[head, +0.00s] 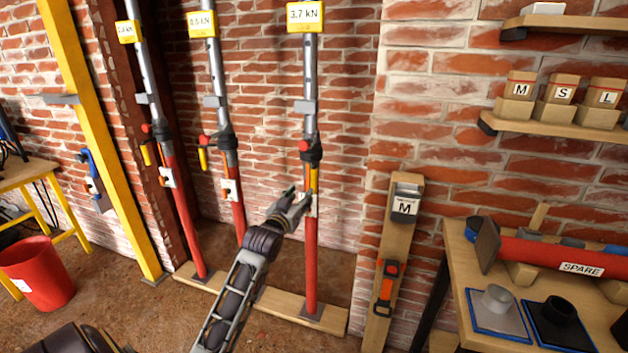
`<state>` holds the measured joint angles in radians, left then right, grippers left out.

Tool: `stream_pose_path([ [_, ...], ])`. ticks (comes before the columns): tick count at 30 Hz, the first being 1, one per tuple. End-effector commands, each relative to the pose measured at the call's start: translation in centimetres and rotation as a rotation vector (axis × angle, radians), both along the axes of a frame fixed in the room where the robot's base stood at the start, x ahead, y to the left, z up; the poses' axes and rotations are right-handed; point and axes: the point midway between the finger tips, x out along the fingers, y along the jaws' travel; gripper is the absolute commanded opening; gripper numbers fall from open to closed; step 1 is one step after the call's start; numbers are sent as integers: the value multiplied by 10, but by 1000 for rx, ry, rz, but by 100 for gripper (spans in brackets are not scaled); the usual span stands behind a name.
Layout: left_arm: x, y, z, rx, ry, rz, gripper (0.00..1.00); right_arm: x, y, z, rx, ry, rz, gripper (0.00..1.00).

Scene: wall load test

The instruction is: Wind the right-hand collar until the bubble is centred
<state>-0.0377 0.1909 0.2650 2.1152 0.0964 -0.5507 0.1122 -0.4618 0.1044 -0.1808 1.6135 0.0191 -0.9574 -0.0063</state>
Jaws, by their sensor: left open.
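The right-hand prop (311,250) stands upright, with a red lower tube, a grey upper tube and a yellow 3.7 kN sign (306,17) at its top. Its dark collar (311,150) has a red knob on the left, and a yellow handle (314,180) hangs below it. My left gripper (298,198) is open and empty. It is below the collar, in front of or beside the prop's white plate, which it partly covers. I cannot tell whether it touches the prop. No bubble can be made out. My right gripper is not in view.
Two similar props (236,200) (184,215) stand to the left on a wooden sole board (290,305). A yellow post and a red bucket (37,272) are farther left. A wall board (392,250) with an M box and a bench (470,310) stand right.

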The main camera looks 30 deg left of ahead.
Motion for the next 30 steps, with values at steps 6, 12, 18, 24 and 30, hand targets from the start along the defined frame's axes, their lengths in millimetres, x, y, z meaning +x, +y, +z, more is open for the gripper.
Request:
stream_pose_path([
  [6, 14, 3, 0, 0, -1, 0, 44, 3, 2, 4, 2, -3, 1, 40],
  [12, 30, 7, 1, -1, -2, 0, 44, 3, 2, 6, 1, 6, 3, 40],
  [18, 46, 10, 0, 0, -1, 0, 44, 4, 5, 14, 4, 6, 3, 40],
  [24, 62, 13, 0, 0, -1, 0, 44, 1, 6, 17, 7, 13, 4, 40],
  [30, 78, 17, 0, 0, -1, 1, 44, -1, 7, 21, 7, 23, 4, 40],
])
